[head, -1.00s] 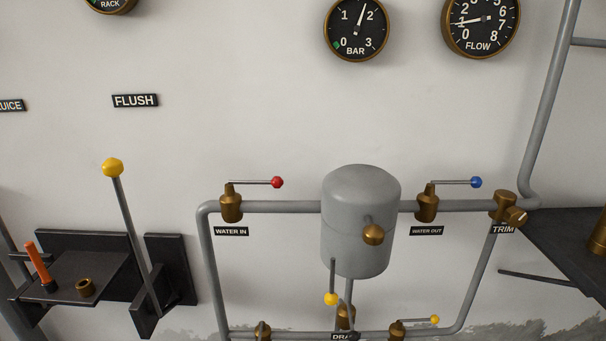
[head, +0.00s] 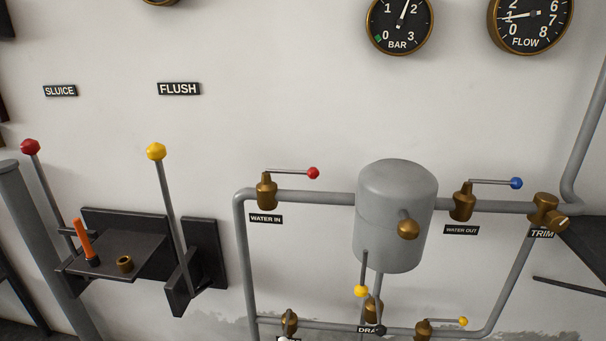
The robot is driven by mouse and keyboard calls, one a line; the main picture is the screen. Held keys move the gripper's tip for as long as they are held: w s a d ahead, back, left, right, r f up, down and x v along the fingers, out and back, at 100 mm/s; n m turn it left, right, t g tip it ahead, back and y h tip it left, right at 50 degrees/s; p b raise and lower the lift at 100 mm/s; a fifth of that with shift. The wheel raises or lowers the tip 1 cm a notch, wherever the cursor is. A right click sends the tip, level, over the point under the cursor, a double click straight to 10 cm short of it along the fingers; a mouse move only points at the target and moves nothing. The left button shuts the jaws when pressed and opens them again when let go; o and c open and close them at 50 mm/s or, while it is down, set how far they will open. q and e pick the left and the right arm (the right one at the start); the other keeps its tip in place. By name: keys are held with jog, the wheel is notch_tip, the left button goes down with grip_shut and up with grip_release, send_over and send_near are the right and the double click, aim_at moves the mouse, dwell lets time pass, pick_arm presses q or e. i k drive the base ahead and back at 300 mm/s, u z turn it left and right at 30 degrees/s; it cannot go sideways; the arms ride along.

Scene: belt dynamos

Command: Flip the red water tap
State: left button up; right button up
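The red water tap (head: 313,173) is a red knob on a thin grey lever, set on a brass valve body (head: 267,191) above the "WATER IN" label (head: 266,218). Its lever points right, roughly level, along the grey pipe. Neither gripper can be made out in the head view. A small pale shape shows at the bottom edge, too little of it to tell what it is.
A grey tank (head: 397,215) stands right of the tap. The blue tap (head: 516,183) is beyond it. A yellow lever (head: 156,152) and a red-knobbed lever (head: 30,147) rise at the left beside a dark shelf (head: 120,255). Yellow drain taps (head: 361,291) sit below.

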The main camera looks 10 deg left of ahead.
aim_at(312, 173)
jog(key=u, duration=0.95)
jog(key=k, duration=1.25)
jog(key=u, duration=1.2)
jog(key=i, duration=1)
jog(key=z, duration=1)
jog(key=i, duration=1)
jog(key=z, duration=1.1)
